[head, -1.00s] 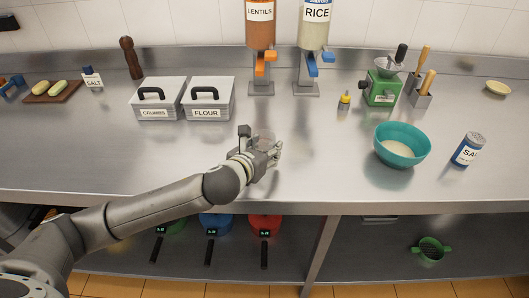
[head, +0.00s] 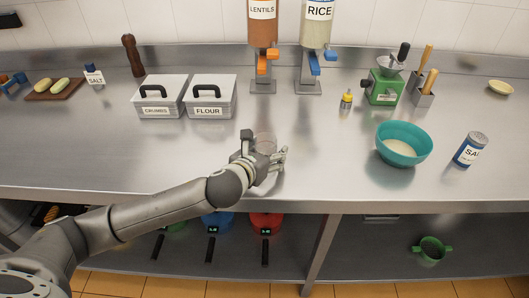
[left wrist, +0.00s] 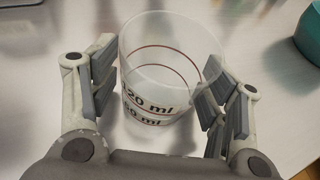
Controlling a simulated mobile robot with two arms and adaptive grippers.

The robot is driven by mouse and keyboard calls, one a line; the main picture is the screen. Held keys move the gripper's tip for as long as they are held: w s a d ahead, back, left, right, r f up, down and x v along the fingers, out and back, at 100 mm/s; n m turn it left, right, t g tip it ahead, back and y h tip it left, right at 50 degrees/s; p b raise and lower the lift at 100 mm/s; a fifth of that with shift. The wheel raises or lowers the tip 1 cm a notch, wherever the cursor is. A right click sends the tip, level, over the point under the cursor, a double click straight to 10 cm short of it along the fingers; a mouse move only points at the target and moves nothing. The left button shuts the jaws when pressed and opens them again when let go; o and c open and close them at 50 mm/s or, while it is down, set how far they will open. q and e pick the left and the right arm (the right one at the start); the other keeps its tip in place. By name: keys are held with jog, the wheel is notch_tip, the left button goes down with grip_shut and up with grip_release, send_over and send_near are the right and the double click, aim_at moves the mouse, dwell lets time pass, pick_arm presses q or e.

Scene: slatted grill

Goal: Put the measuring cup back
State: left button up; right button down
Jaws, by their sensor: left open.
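The measuring cup (left wrist: 158,55) is clear, with dark ml markings and red-brown lines. It stands upright on the steel counter, and it looks empty. In the head view the cup (head: 264,140) shows faintly just beyond my left gripper (head: 266,156). In the left wrist view my left gripper (left wrist: 160,95) is open, with one finger on each side of the cup. The right finger is close to the cup wall; I cannot tell if it touches. My right gripper is not in view.
A teal bowl (head: 404,154) with pale contents and a blue can (head: 470,149) stand to the right. Lidded boxes marked crumbs (head: 160,96) and flour (head: 212,96) stand behind left. Lentil (head: 262,28) and rice (head: 317,28) dispensers stand at the back. The counter's middle is clear.

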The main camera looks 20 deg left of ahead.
pick_arm(q)
jog(key=v, duration=1.2)
jog(key=shift+r, duration=0.15)
